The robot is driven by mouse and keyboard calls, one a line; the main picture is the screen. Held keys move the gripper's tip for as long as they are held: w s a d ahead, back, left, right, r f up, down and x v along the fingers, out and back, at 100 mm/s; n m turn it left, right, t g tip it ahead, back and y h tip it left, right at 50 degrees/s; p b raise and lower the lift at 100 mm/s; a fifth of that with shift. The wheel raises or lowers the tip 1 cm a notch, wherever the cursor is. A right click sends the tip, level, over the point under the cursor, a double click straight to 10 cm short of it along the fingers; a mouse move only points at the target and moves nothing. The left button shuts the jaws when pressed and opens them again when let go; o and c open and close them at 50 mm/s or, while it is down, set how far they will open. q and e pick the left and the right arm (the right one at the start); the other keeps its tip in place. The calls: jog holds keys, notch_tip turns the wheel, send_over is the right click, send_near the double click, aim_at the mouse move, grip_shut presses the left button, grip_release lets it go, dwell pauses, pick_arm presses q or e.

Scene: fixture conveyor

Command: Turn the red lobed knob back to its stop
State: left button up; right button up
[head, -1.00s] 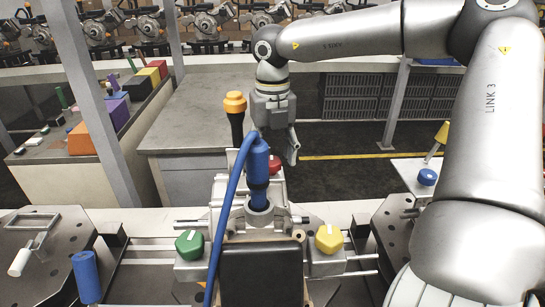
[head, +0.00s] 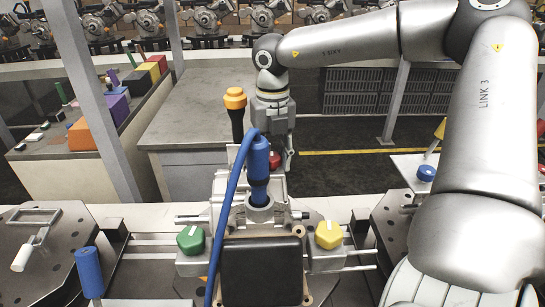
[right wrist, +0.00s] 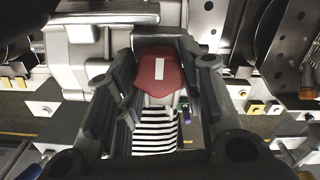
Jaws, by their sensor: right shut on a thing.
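The red lobed knob (head: 275,160) sits on the far side of the fixture, partly hidden behind the blue-handled plug in the head view. In the right wrist view the knob (right wrist: 158,74) shows a white bar mark that stands nearly upright in the picture. My right gripper (head: 283,158) reaches down from above at the knob. In the right wrist view its fingers (right wrist: 158,90) are on both sides of the knob and closed on it. My left gripper is not in view.
A blue plug (head: 259,160) with a blue cable stands upright in the fixture close to my right gripper. A green knob (head: 190,240) and a yellow knob (head: 328,234) sit on the near side. An orange-capped post (head: 235,100) stands behind.

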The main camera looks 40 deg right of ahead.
jog(key=shift+f+n+b, duration=0.15)
jog(key=shift+n+b, duration=1.4)
jog(key=shift+n, duration=0.35)
jog(key=n+b, duration=0.1)
jog(key=n, duration=0.3)
jog(key=shift+d, duration=0.15)
jog(key=n, duration=0.2)
jog(key=n+b, duration=0.1)
jog(key=n, duration=0.2)
jog(key=shift+d+r, duration=0.1)
jog(key=shift+r, duration=0.1)
jog(key=shift+w+n, duration=0.15)
jog(key=shift+n, duration=2.35)
jog(key=o, duration=1)
jog(key=shift+d, duration=0.1)
jog(key=shift+o, duration=0.2)
